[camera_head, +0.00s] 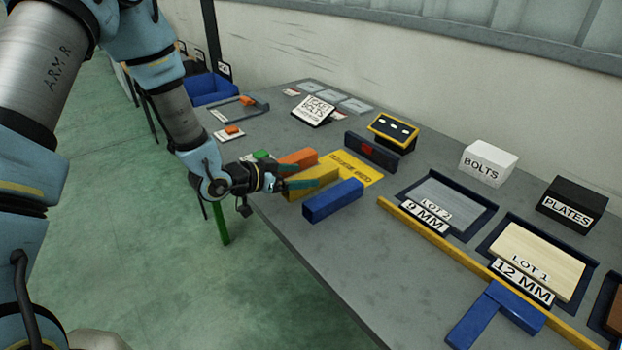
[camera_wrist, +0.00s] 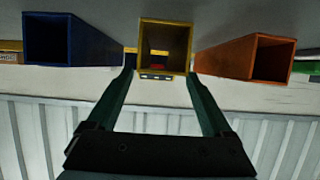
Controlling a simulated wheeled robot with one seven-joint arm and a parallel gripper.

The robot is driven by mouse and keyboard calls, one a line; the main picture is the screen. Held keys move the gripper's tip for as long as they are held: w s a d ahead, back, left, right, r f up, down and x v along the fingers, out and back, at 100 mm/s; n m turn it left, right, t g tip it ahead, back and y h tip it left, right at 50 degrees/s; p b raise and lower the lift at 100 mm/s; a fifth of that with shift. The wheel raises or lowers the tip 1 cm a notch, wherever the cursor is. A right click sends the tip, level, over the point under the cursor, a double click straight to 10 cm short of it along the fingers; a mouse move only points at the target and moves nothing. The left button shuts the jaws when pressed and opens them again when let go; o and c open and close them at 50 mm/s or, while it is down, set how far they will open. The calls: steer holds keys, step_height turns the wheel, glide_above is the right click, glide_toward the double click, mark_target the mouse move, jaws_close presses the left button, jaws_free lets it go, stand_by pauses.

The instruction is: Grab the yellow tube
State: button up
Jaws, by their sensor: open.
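The yellow tube (camera_head: 318,178) is a square hollow bar lying on the grey table, between a blue tube (camera_head: 333,201) and an orange tube (camera_head: 298,158). In the wrist view, the open end of the yellow tube (camera_wrist: 165,38) faces me, centred between my fingers. My gripper (camera_head: 294,176) is open and empty at the tube's near end. Its two green fingers (camera_wrist: 160,74) stand on either side of the tube's line. I cannot tell whether they touch it. The blue tube (camera_wrist: 70,42) and orange tube (camera_wrist: 245,60) flank it in the wrist view.
A dark bar with a red patch (camera_head: 371,150) and a yellow-black box (camera_head: 393,132) stand behind the tubes. A yellow strip (camera_head: 450,250) and labelled trays (camera_head: 447,203) lie to the right. A green block (camera_head: 261,155) sits left of the orange tube.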

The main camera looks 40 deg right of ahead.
mark_target(311, 174)
steer(key=shift+p+x, duration=0.65)
steer(key=shift+x, duration=1.3)
steer(key=shift+c, duration=0.2)
jaws_close()
